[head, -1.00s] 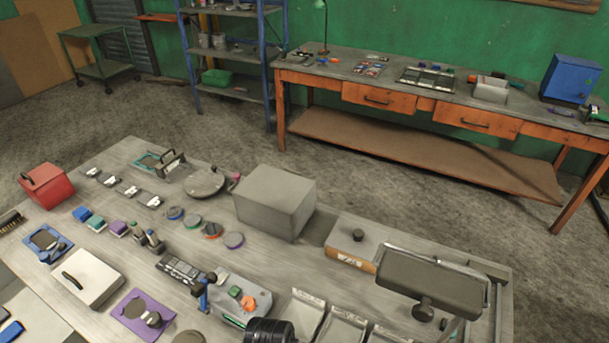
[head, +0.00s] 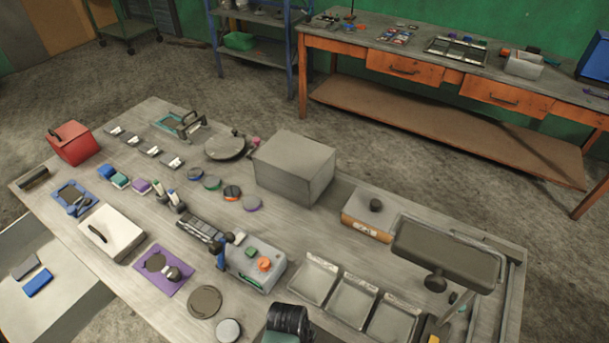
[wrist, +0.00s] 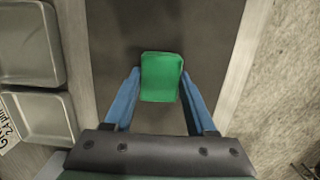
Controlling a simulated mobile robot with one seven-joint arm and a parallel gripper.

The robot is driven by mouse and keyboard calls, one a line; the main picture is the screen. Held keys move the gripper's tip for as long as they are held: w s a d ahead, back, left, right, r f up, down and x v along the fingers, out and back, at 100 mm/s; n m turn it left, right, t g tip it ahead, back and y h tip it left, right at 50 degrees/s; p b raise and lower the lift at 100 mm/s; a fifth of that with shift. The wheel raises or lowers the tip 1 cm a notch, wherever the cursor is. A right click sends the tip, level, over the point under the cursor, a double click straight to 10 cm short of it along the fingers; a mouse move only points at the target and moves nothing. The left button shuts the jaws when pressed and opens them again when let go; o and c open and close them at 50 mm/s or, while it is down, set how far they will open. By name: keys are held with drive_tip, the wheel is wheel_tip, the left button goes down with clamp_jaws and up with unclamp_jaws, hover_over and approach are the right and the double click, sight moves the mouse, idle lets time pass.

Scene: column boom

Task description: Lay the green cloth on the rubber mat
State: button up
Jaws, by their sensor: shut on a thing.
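In the wrist view the green cloth (wrist: 161,84) is a small folded pad between the two blue fingers of my gripper (wrist: 160,76). My gripper is shut on it. The rubber mat (wrist: 115,45) is the dark flat surface behind and below the cloth. The cloth appears over the middle of the mat's width. I cannot tell whether it touches the mat or hangs above it. I do not make out the mat or my fingers in the head view.
Metal trays (wrist: 35,115) lie left of the mat; they also show in the head view (head: 352,302). A pale table edge (wrist: 243,65) and floor are at right. A grey block (head: 295,170), a red box (head: 73,143) and a dark flat-topped stand (head: 447,255) are on the crowded table.

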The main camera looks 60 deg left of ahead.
drive_tip(key=shift+f, duration=0.2)
drive_tip(key=o, duration=1.3)
drive_tip(key=shift+o, duration=0.2)
wheel_tip(320, 180, up, 12)
drive_tip(key=a, duration=0.1)
drive_tip(key=shift+s+a+r, duration=0.15)
drive_tip(key=shift+s+a, duration=0.1)
drive_tip(key=shift+s, duration=0.2)
